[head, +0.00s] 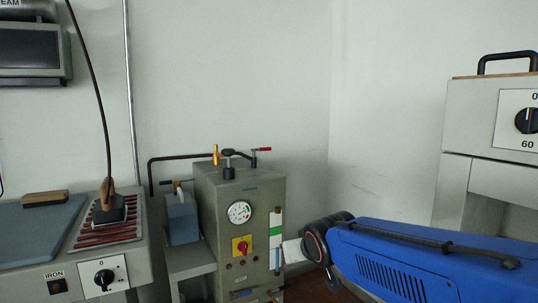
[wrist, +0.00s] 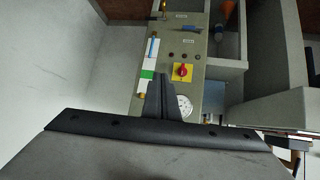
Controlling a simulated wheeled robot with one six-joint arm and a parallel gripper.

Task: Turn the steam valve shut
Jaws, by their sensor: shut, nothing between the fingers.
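The steam boiler (head: 213,210) is a grey-green cabinet in the middle of the head view. On its top a dark pipe carries a red-handled lever (head: 263,149), which looks like the steam valve; the lever lies roughly level, pointing right. A brass fitting (head: 215,154) stands beside the pipe. The front has a round gauge (head: 239,212) and a red knob on a yellow plate (head: 242,246). In the wrist view my gripper (wrist: 158,77) is shut and empty, in front of the boiler face, overlapping the gauge (wrist: 184,106) and near the red knob (wrist: 182,71). I cannot make out the lever there.
A blue container (head: 182,218) stands left of the boiler. Further left is the ironing table (head: 72,268) with an iron (head: 110,206) on its rest. A grey machine with a dial (head: 527,121) stands at right. Wall space above the boiler is clear.

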